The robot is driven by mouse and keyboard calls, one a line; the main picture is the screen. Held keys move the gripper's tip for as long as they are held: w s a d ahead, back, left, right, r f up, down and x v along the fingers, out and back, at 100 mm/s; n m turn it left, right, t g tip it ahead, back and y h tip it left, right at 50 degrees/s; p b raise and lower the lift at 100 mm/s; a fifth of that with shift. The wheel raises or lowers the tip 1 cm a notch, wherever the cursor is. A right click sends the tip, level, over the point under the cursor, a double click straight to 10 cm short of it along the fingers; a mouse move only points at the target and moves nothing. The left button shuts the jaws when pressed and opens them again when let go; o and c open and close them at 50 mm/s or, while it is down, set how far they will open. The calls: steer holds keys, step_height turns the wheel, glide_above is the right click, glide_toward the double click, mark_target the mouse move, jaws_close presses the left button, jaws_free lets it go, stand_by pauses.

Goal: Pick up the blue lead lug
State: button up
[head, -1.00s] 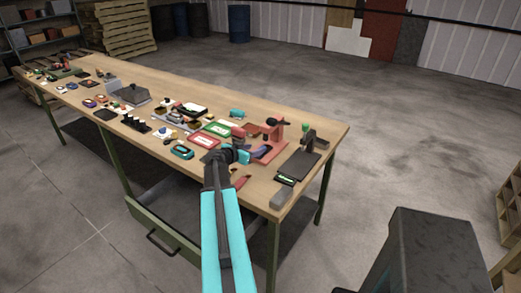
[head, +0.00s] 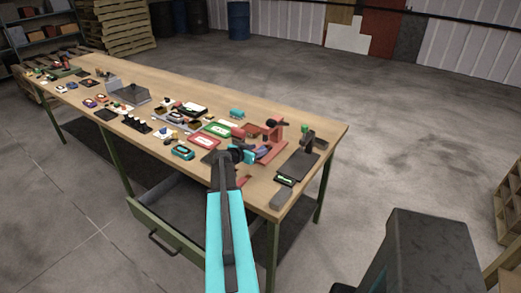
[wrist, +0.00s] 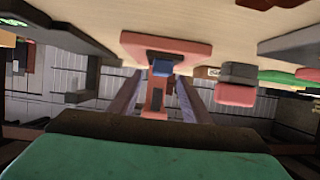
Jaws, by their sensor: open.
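In the wrist view, a small blue block (wrist: 162,69), which looks like the blue lead lug, sits at a dark slot in a red fixture (wrist: 190,50). My gripper (wrist: 160,77) is open, with one finger on either side of the line to the blue block. I cannot tell whether the fingers reach it. In the head view, my gripper (head: 250,156) is at the near left side of the red stand (head: 275,150), low over the bench. A small dark blue shape (head: 263,151) shows beside the stand, partly hidden.
The wooden bench (head: 330,127) is crowded left of the stand with red and green trays (head: 203,141) and a teal meter (head: 182,152).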

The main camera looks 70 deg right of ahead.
steer(key=shift+p+x, duration=0.5)
steer(key=shift+x, duration=0.85)
jaws_close()
steer(key=shift+r, duration=0.15)
steer(key=shift+r+b, duration=0.4)
steer(key=shift+b, duration=0.2)
steer(key=shift+a+r, duration=0.1)
steer(key=shift+a, duration=0.2)
steer(key=w+a+b, duration=0.1)
steer(key=a+b, duration=0.1)
steer(key=a, duration=0.3)
steer(key=w+a+b, duration=0.2)
steer(key=a+b, duration=0.1)
steer(key=a, duration=0.3)
steer(key=w+a+b, duration=0.1)
steer(key=a+b, duration=0.2)
steer(key=a, duration=0.2)
steer(key=shift+w+a+r, duration=0.1)
steer(key=shift+w+a, duration=0.2)
steer(key=shift+a, duration=0.1)
